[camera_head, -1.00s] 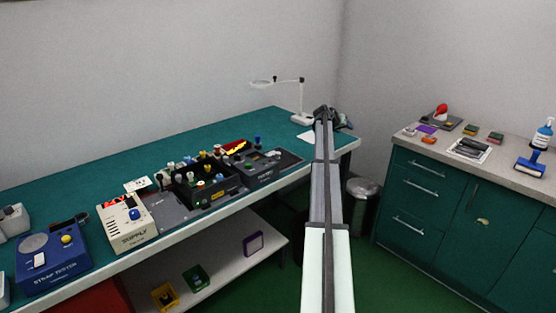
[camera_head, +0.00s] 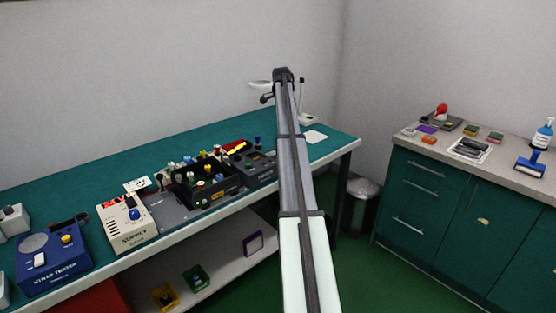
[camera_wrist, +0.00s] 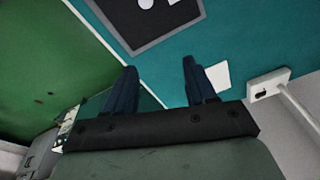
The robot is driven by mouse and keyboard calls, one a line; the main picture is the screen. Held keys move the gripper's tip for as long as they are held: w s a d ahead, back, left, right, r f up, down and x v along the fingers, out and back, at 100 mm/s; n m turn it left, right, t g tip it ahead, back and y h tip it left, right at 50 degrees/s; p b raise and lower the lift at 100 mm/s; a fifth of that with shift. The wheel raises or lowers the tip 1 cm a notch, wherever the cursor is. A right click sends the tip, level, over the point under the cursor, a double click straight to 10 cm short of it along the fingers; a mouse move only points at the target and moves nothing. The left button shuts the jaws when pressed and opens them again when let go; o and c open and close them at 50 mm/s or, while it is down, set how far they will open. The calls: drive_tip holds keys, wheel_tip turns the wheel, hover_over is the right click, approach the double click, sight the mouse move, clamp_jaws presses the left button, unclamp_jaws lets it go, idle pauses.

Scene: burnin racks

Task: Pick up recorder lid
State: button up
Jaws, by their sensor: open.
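My gripper (camera_wrist: 157,78) shows in the wrist view with its two dark blue fingers apart and nothing between them. It hangs over the teal bench top near its front edge. In the head view, a dark recorder-like box (camera_head: 258,166) sits at the right end of the row of devices, with its label too small to read surely. My arm stands in front of its right side. I cannot pick out the recorder lid for sure in either view. A dark grey panel (camera_wrist: 180,29) with pale round marks is cut off at the top of the wrist view.
A white paper (camera_head: 315,137) and a magnifier lamp (camera_head: 307,118) stand at the bench's right end. A black module (camera_head: 203,190) with several knobs, a cream supply (camera_head: 125,222) and a blue tester (camera_head: 52,262) fill the left. A counter (camera_head: 408,142) stands right, across a floor gap.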

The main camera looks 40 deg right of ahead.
drive_tip(key=w+a+m+y, duration=0.1)
drive_tip(key=a+m+y, duration=0.1)
drive_tip(key=a, duration=0.3)
wheel_tip(320, 180, down, 8)
drive_tip(key=shift+d+f, duration=0.1)
drive_tip(key=shift+d, duration=0.05)
drive_tip(key=shift+d+f, duration=0.25)
drive_tip(key=shift+f, duration=1.15)
drive_tip(key=shift+d+f, duration=0.2)
drive_tip(key=shift+f, duration=1.2)
clamp_jaws()
